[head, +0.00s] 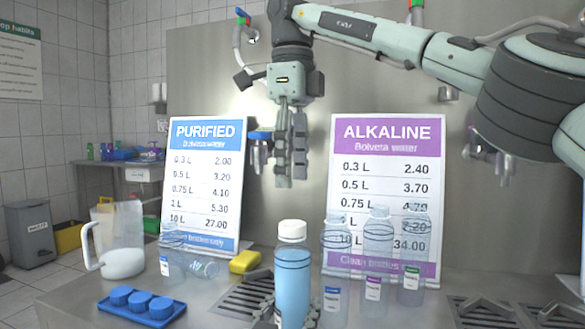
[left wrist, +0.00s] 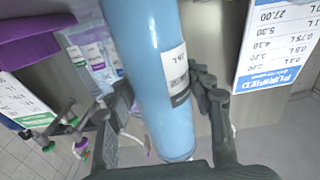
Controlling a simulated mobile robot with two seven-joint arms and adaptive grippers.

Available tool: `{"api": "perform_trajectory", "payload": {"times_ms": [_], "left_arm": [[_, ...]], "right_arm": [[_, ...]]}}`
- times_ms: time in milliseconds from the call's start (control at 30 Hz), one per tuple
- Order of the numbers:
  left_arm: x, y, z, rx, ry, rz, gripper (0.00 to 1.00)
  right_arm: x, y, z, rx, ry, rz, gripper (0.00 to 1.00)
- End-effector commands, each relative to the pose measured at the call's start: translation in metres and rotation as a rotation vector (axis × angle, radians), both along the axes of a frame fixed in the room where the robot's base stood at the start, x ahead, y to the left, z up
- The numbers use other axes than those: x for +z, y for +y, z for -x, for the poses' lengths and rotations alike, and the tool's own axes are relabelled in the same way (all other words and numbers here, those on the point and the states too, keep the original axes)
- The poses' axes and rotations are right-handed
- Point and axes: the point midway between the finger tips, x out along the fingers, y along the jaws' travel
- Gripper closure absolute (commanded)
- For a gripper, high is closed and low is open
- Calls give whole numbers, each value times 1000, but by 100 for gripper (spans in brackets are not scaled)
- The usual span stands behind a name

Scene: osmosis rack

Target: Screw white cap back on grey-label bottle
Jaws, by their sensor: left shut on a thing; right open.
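The grey-label bottle (head: 292,283) is filled with blue and stands upright at the front centre of the head view. The white cap (head: 292,230) sits on its top; I cannot tell how tightly it is seated. My left gripper (head: 290,318), at the lower edge, is shut around the bottle. In the left wrist view the bottle (left wrist: 153,60) lies between the two fingers (left wrist: 165,112), and its white label with a dark grey band (left wrist: 176,75) shows. My right gripper (head: 291,178) points down, open and empty, above the cap and apart from it.
Several clear bottles (head: 378,245) stand right of the held bottle. A blue tray with caps (head: 140,318), a pitcher (head: 122,240), a lying bottle (head: 203,268) and a yellow sponge (head: 244,262) are left. Purified (head: 203,190) and Alkaline (head: 387,200) signs stand behind.

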Motion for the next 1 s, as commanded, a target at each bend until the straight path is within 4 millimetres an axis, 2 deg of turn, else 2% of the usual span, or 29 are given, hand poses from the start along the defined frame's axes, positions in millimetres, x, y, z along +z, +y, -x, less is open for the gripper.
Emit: {"api": "perform_trajectory", "payload": {"times_ms": [333,467,800,1000], "left_arm": [[0,0,0,0,0,0,100],[0,0,0,0,0,0,100],[0,0,0,0,0,0,100],[0,0,0,0,0,0,100]], "right_arm": [[2,0,0,28,0,0,45],[-4,-1,0,28,2,2,45],[-54,-1,1,28,3,0,45],[-74,0,0,27,1,0,45]]}}
